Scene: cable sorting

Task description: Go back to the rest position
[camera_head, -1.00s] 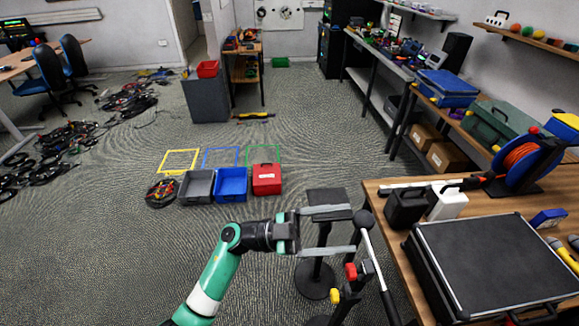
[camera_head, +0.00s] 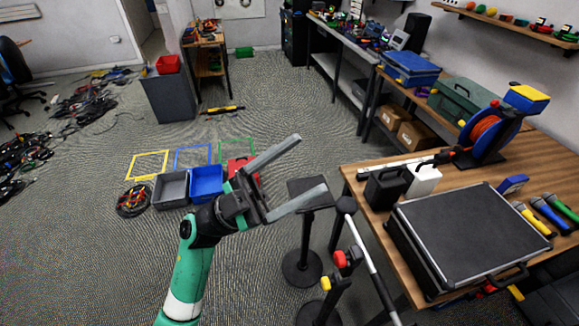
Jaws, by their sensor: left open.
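My left gripper (camera_head: 297,172) is open and empty, its two long grey fingers spread wide and pointing up and to the right. It is raised in front of the bins and partly covers the red bin (camera_head: 240,163). The grey bin (camera_head: 171,190) and the blue bin (camera_head: 206,184) stand beside it on the floor. A coiled cable (camera_head: 133,201) lies on the floor left of the grey bin. My right gripper does not show.
A small black stand (camera_head: 302,268) is close to the right of the left gripper, with a pole stand (camera_head: 345,260) beside it. A wooden table (camera_head: 375,212) with a large black case (camera_head: 465,230) stands at the right.

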